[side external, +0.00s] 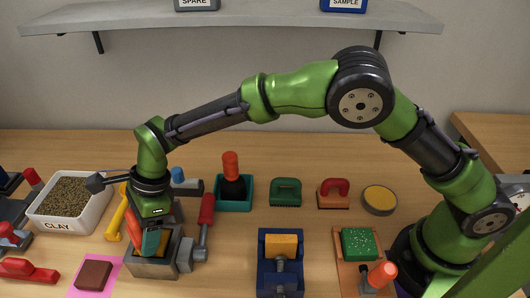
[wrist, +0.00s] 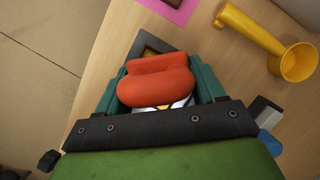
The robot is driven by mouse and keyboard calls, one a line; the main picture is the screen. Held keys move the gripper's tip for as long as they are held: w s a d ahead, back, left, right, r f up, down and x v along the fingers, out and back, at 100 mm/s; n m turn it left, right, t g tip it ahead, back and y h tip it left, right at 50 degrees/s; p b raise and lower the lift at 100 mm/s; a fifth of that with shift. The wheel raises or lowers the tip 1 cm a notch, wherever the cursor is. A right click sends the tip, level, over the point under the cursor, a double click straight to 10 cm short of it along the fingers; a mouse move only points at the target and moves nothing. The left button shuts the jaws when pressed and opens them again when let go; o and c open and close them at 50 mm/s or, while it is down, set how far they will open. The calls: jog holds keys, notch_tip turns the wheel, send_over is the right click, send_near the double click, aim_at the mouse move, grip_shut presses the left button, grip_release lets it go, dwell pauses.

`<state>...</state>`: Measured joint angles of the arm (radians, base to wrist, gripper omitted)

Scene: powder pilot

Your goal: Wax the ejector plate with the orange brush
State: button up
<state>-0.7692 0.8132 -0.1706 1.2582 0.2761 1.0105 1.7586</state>
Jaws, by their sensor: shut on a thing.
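My gripper (side external: 149,235) is at the left of the bench, pointing down, with teal fingers. It is shut on the orange brush (wrist: 158,82), whose rounded orange handle fills the space between the fingers in the wrist view. The brush's underside is hidden. Below the brush stands a grey metal block (side external: 152,270) with a golden-brown face in it, which may be the ejector plate (side external: 164,249). The gripper and brush cover part of it. A dark frame with a brown middle shows just beyond the brush in the wrist view. I cannot tell whether the brush touches the plate.
A white CLAY tub (side external: 64,217), yellow funnel (side external: 114,226) and pink mat (side external: 78,290) lie close by. A red-handled tool (side external: 206,220) stands right of the block. A teal holder (side external: 233,203), green brush (side external: 286,188), red brush (side external: 333,192) and round tin (side external: 380,198) stand farther right.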

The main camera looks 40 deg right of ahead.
aim_at(127, 228)
jog(key=shift+w+a, duration=1.1)
jog(key=shift+a, duration=0.05)
jog(key=shift+r, duration=4.05)
jog(key=shift+r, duration=0.15)
jog(key=v, duration=0.3)
jog(key=shift+s+r, duration=0.1)
jog(key=shift+s, duration=0.1)
jog(key=s+d+r+n+g+h, duration=0.2)
jog(key=s+d+n, duration=0.4)
jog(key=n, duration=0.7)
jog(key=s+d+r+n+g+h, duration=0.1)
jog(key=s+d+r+n+h, duration=0.4)
jog(key=n, duration=0.9)
jog(key=shift+s+d+r+g+h, duration=0.35)
jog(key=shift+s+d+r, duration=0.6)
jog(key=shift+d, duration=1.25)
